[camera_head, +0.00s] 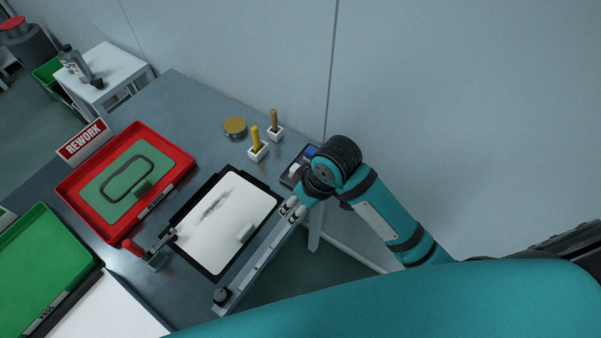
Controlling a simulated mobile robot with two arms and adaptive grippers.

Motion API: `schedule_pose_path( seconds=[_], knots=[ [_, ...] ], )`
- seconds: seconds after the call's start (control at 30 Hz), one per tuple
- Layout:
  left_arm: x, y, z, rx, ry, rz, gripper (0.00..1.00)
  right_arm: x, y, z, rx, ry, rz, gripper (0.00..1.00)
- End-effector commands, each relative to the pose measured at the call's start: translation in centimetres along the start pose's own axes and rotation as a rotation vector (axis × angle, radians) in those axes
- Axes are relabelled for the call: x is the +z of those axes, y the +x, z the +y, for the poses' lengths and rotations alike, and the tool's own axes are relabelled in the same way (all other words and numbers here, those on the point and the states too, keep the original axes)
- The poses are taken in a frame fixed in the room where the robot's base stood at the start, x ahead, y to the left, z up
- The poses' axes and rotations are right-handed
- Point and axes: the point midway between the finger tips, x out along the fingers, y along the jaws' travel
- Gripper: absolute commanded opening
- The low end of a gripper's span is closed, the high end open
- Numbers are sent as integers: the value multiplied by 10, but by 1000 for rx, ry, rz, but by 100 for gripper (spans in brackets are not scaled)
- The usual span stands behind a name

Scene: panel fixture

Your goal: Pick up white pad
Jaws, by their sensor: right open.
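A small white block (245,233), which looks like a pad, lies on the lower right part of a white panel (208,238). The panel sits in a black frame and has a grey smudge (216,205) on its upper part. A second small white piece (295,171) sits beside a blue piece (312,153) in a dark tray (287,181), partly hidden by my right arm. My right gripper (291,211) is open and empty at the right edge of the frame, up and right of the white block and apart from it. My left gripper is out of view.
A red REWORK tray (73,205) with a green panel (106,194) stands left. A green tray (45,255) is at lower left. A red-knobbed clamp (157,250) flanks the frame. Two handled tools in holders (257,152) (275,132) and a yellow-lidded tin (235,127) stand behind.

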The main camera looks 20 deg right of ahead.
Motion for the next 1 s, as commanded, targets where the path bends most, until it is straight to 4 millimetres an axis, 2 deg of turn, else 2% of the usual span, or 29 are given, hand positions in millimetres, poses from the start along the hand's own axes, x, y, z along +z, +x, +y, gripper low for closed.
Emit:
schedule_pose_path(
  seconds=[0.03,0.23,0.4,0.5,0.63,0.77,1.0],
  knots=[
    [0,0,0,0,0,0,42,-12,-3,4,3,-23,-10,56],
    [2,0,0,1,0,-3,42,-52,-21,22,10,-107,-87,56],
    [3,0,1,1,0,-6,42,-90,-58,56,54,-153,-191,56],
    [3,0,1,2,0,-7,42,-104,-80,74,78,-154,-242,56],
    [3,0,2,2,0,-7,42,-113,-98,86,95,-148,-279,56],
    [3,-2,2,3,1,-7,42,-112,-94,90,96,-145,-291,56],
    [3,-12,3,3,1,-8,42,-98,-47,95,95,-144,-291,56]
  ],
)
